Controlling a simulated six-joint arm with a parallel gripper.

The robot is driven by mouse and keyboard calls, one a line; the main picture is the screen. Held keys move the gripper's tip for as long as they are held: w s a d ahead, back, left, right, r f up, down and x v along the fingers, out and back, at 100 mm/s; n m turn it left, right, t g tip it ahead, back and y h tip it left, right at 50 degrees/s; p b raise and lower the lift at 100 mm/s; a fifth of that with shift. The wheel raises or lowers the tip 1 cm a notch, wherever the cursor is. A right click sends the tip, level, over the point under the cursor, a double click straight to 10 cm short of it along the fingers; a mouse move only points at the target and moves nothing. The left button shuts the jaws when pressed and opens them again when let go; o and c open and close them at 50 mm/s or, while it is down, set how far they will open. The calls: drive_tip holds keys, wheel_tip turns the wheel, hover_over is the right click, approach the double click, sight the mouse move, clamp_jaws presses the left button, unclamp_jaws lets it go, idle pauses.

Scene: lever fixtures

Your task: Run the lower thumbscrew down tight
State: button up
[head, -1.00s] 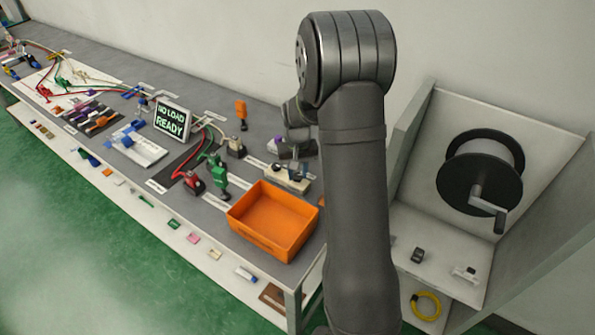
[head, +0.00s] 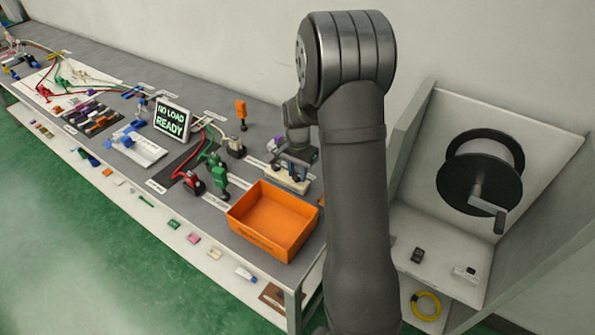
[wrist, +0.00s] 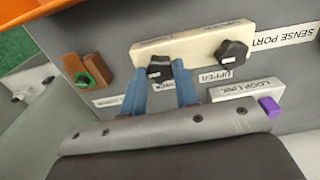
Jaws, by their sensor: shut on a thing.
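A cream block (wrist: 190,47) carries two black thumbscrews and lies across the upper middle of the wrist view. The left thumbscrew (wrist: 159,69) is between my blue fingertips (wrist: 160,72), and my gripper is shut on it. The right thumbscrew (wrist: 233,54) stands free, with a label reading UPPER (wrist: 214,77) near it. The label by the held thumbscrew is partly hidden by the fingers. In the head view the cream block (head: 290,182) is below my gripper (head: 292,168), behind the orange tray; the thumbscrews are too small to tell apart there.
The orange tray (head: 240,231) stands just in front of the block. A grey-white block with a purple end (wrist: 268,107) lies nearby, and a brown fixture with a green part (wrist: 92,70) is to the left. A display reading NO LOAD READY (head: 172,117) stands further left.

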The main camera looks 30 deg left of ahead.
sight(297, 175)
idle(0.4)
drive_tip(key=o, duration=1)
drive_tip(key=shift+c, duration=0.2)
wheel_tip(297, 175, up, 17)
drive_tip(key=shift+r, duration=0.2)
wheel_tip(297, 175, down, 18)
drive_tip(key=shift+r, duration=0.25)
idle(0.4)
